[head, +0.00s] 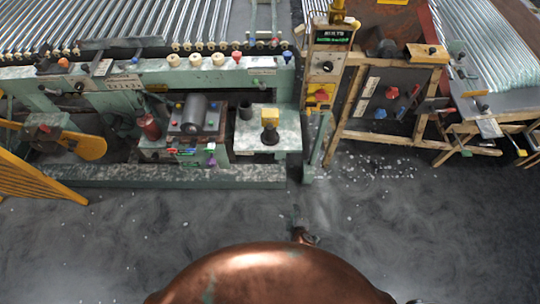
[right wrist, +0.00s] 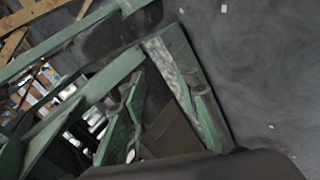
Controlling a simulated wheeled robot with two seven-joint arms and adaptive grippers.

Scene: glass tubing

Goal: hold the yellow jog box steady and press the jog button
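My right gripper (head: 306,237) shows small and partly hidden beyond my copper body, over the floor and well short of the bench. In the right wrist view its green fingers (right wrist: 162,85) are apart with nothing held between them. The yellow box is not recognisable there. My left gripper is not in view.
A control post (head: 325,67) with a lit display and yellow panel stands right of the bench. A wooden-framed stand (head: 388,100) is further right. White shards (head: 375,170) litter the floor before it. A yellow rail (head: 38,172) is at far left. The dark floor (head: 120,235) is mostly clear.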

